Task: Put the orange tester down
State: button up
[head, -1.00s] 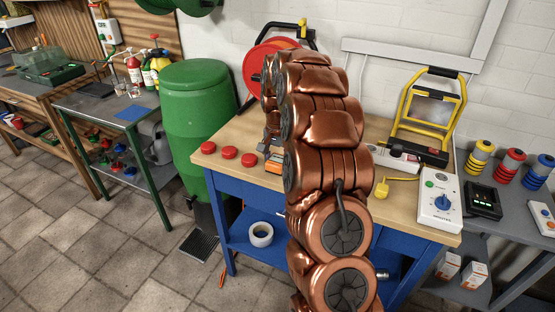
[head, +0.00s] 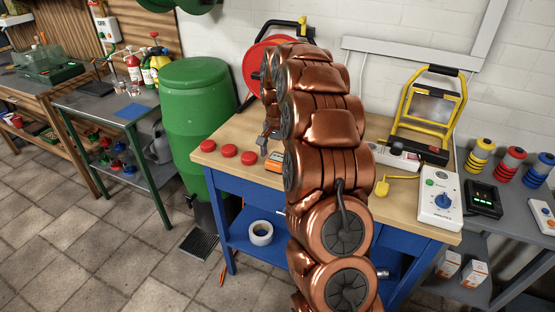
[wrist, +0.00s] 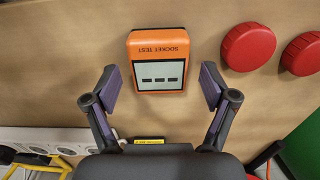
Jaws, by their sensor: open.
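The orange tester (wrist: 158,45), marked "SOCKET TEST" with a grey display, lies on the wooden workbench top (wrist: 60,80) in the wrist view. In the head view the tester (head: 277,162) shows partly beside my arm, near the bench's front edge. My gripper (wrist: 162,85) is open in the wrist view, its two fingers apart with the tester's near end just ahead of them. The fingers do not touch it. In the head view my gripper (head: 266,142) is mostly hidden by my copper-coloured arm.
Several red caps (head: 228,151) lie left of the tester on the bench. A white power strip (head: 391,156), a yellow work lamp (head: 433,107) and a white control box (head: 439,202) stand to the right. A red cable reel (head: 259,66) stands behind.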

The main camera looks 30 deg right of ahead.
aim_at(276, 159)
notch_tip(276, 159, up, 10)
jog(key=b, duration=0.2)
jog(key=shift+r, duration=0.25)
jog(key=s+a+r+n, duration=0.1)
jog(key=s+a+n, duration=0.5)
jog(key=s+a, duration=1.05)
jog(key=s+a+f+n+g, duration=0.1)
jog(key=s+a+f+n, duration=0.2)
jog(key=s, duration=0.8)
jog(key=s+a+f+n, duration=0.2)
jog(key=s+a+f, duration=0.2)
jog(key=s, duration=0.6)
jog(key=shift+s+a+f+n+g, duration=0.3)
jog(key=shift+s+a+n+g, duration=0.05)
jog(key=shift+a+n+g, duration=0.1)
